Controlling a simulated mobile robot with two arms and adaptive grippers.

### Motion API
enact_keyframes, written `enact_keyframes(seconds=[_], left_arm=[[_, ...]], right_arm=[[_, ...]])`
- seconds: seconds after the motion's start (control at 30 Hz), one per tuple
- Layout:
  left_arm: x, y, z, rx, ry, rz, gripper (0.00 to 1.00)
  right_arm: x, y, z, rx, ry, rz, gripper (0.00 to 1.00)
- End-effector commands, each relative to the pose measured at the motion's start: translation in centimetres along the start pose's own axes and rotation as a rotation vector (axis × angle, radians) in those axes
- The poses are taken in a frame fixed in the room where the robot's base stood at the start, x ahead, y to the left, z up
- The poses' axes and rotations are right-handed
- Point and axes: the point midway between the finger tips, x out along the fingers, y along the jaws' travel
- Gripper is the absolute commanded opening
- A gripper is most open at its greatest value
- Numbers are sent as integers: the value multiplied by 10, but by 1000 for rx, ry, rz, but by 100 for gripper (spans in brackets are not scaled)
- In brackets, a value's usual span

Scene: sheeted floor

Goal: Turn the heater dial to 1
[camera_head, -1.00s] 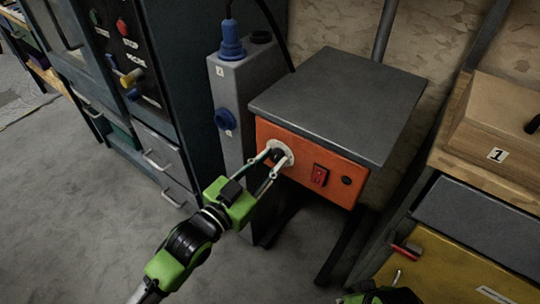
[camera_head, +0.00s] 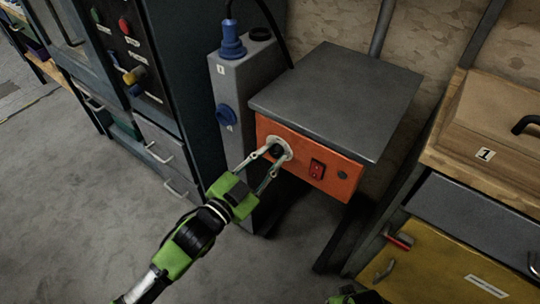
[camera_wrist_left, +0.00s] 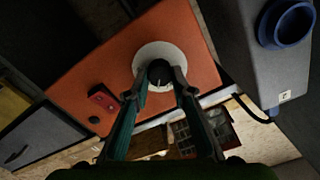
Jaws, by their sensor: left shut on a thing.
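The heater (camera_head: 335,95) has a grey top and an orange front panel (camera_head: 335,182). On the panel's left is a dial with a white round plate (camera_head: 286,146) and a black knob (camera_head: 277,151). My left gripper (camera_head: 274,157) is at the dial, shut with its two fingers on either side of the knob. In the left wrist view the knob (camera_wrist_left: 159,72) sits between the fingertips in front of the white plate (camera_wrist_left: 160,52). The dial's numbers are not readable. A part of my right gripper (camera_head: 355,297) shows at the bottom edge; its fingers are not clear.
A red switch (camera_head: 317,169) sits right of the dial. A grey post with blue sockets (camera_head: 226,117) stands close on the left, beside a dark cabinet (camera_head: 160,100). A wooden box (camera_head: 500,115) and yellow cabinet (camera_head: 435,270) stand right. Floor (camera_head: 70,200) at front left is clear.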

Motion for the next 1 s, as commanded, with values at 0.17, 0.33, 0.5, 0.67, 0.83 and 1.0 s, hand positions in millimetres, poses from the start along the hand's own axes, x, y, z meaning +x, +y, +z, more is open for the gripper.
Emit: enact_keyframes(seconds=[0.17,0.33,0.5,0.67,0.83,1.0], left_arm=[[0,0,-1,-1,2,0,1],[0,0,-1,-1,2,0,40],[0,0,-1,-2,1,0,40],[-1,0,0,-2,1,0,40],[-15,1,1,-3,-2,1,40],[-47,1,2,-3,-3,2,40]], right_arm=[[0,0,0,0,1,0,26],[0,0,0,0,0,0,26],[0,0,0,0,0,0,26],[-1,0,0,1,0,0,26],[-1,0,0,0,0,0,26],[0,0,0,0,0,0,26]])
